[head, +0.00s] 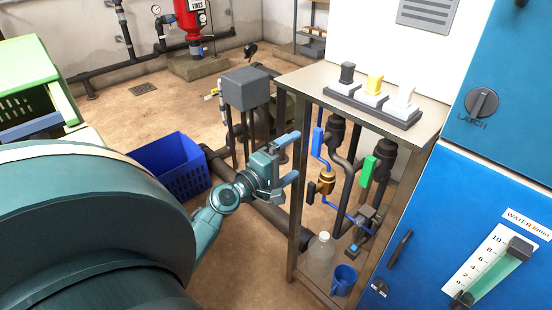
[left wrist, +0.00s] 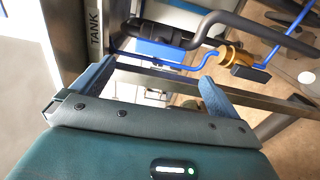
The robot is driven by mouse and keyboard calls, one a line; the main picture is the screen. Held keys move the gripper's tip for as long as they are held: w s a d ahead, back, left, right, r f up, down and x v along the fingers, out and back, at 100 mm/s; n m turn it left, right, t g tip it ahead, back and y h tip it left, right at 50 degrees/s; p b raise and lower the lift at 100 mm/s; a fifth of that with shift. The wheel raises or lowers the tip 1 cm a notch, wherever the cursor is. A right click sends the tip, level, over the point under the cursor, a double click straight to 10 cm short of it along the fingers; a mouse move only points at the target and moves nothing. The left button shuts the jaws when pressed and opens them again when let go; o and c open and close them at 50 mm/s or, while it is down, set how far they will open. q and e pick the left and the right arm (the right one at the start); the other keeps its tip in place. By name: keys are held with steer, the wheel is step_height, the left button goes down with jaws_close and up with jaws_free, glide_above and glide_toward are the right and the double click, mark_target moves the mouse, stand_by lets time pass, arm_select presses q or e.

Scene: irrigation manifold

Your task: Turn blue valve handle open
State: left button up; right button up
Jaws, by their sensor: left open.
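The blue valve handle (head: 317,142) is on the manifold pipes inside the metal frame, under the steel top. It hangs roughly upright in the head view. In the left wrist view the blue handle (left wrist: 160,50) lies beyond the fingertips, nearer the left finger. My left gripper (head: 293,157) is open and empty, left of the handle near the frame's front post. The left wrist view shows both fingers of this gripper (left wrist: 156,76) spread, with nothing between them and a visible gap to the handle. My right gripper is not in view.
A green handle (head: 367,173) is on the neighbouring pipe. The steel frame post (head: 299,180) stands close to my left fingers. A brass fitting (head: 326,183), a clear bottle (head: 320,256) and a blue mug (head: 344,280) are lower in the frame. A blue crate (head: 185,182) is on the floor.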

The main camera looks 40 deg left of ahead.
arm_select(q)
steer(key=s+b, duration=0.1)
steer(key=s, duration=0.4)
steer(key=shift+s+a, duration=0.1)
steer(key=shift+a, duration=0.1)
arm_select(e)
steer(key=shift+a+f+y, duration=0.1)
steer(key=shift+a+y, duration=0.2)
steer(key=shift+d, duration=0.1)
arm_select(q)
steer(key=s+d+f+m+g+p, duration=0.1)
steer(key=s+d+f+m+g, duration=0.1)
steer(key=s+d+f+m, duration=0.2)
steer(key=s+d+f+m+g+h+p, duration=0.1)
steer(key=s+d+f+m+g+p, duration=0.1)
steer(key=d+f+m, duration=0.4)
steer(key=s+d+f+m+g+h+p, duration=0.1)
steer(key=s+d+f+m+g, duration=0.2)
steer(key=d+m, duration=0.7)
steer(key=s+d+f, duration=0.2)
steer(key=s, duration=0.1)
steer(key=shift+d+f, duration=0.25)
steer(key=shift+f, duration=0.15)
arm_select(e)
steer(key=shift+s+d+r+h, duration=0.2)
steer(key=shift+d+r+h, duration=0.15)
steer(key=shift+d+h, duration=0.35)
